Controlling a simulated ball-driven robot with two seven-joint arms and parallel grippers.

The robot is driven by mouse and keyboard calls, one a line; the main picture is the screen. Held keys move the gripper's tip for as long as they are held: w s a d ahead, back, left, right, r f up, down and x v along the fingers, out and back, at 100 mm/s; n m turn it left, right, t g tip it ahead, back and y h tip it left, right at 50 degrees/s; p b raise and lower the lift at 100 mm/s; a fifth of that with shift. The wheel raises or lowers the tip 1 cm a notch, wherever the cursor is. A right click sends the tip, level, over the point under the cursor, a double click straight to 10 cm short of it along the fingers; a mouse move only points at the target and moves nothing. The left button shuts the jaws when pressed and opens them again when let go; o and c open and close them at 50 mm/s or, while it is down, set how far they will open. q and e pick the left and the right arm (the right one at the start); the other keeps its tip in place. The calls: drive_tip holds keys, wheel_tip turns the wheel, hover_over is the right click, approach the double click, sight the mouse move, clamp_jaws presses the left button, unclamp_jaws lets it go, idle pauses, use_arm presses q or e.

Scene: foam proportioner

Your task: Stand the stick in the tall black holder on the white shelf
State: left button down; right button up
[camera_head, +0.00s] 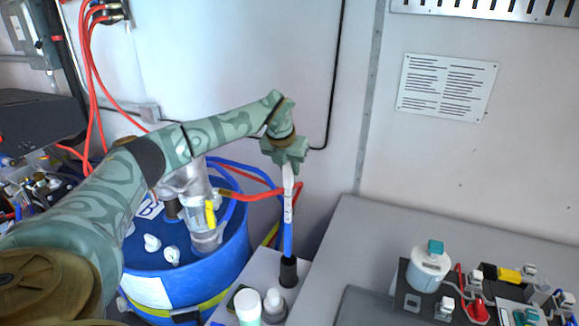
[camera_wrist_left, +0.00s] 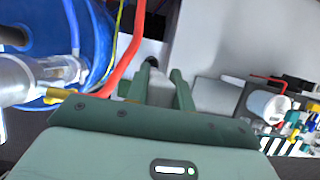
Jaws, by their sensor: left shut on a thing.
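My left gripper (camera_head: 288,166) is shut on the upper part of a slim, pale stick (camera_head: 288,200), which hangs upright below it. Its lower stretch looks blue and meets the mouth of the tall black holder (camera_head: 288,272) on the white shelf (camera_head: 262,264). I cannot tell whether the tip is inside the holder or just in front of or above it. In the left wrist view the stick (camera_wrist_left: 158,88) lies between the fingers, with the dark holder (camera_wrist_left: 152,48) beyond. My right gripper is not in view.
A white-capped bottle (camera_head: 247,306) and a smaller one (camera_head: 273,303) stand near the holder. A blue drum (camera_head: 215,262) with pipework is left of the shelf. Red and blue hoses pass close to the stick. A grey surface with a white container (camera_head: 428,270) is at the right.

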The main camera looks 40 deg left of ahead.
use_arm(q)
drive_tip(key=shift+f+b, duration=0.55)
drive_tip(key=shift+f, duration=0.4)
drive_tip(key=shift+f+b, duration=1.8)
drive_tip(key=shift+f, duration=1.75)
drive_tip(key=c, duration=1.1)
unclamp_jaws()
approach(288, 188)
drive_tip(key=r, duration=0.1)
drive_tip(key=r+p, duration=0.1)
drive_tip(key=shift+s+a+r, duration=0.2)
drive_tip(key=shift+s+r, duration=0.1)
drive_tip(key=shift+r, duration=0.05)
drive_tip(key=shift+f, duration=0.1)
